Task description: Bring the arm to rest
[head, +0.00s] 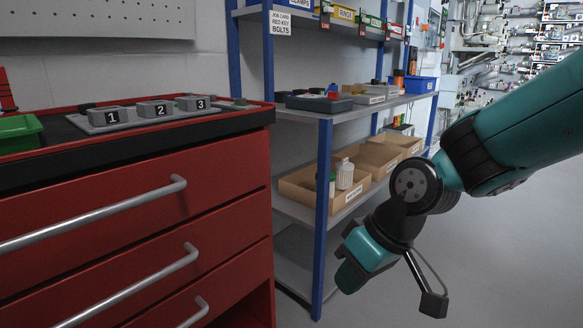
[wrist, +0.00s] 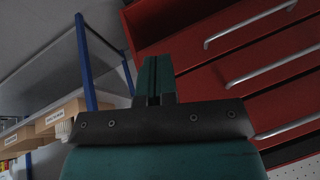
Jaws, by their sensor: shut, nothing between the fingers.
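My arm comes in from the right in the head view, teal with black joints, bent at the wrist. My gripper (head: 349,277) hangs low, pointing down and to the left, in front of the shelf rack and to the right of the red cabinet. In the wrist view my gripper (wrist: 155,76) shows its two teal fingers together with only a thin dark line between them. It is shut and holds nothing. No object touches it as far as I can see.
A red drawer cabinet (head: 150,200) with metal handles stands at left, bearing a numbered block panel (head: 140,115). A blue-post shelf rack (head: 322,190) stands behind my gripper, with cardboard bins (head: 345,206) and a white bottle (head: 345,174). Grey floor (head: 500,265) at right is clear.

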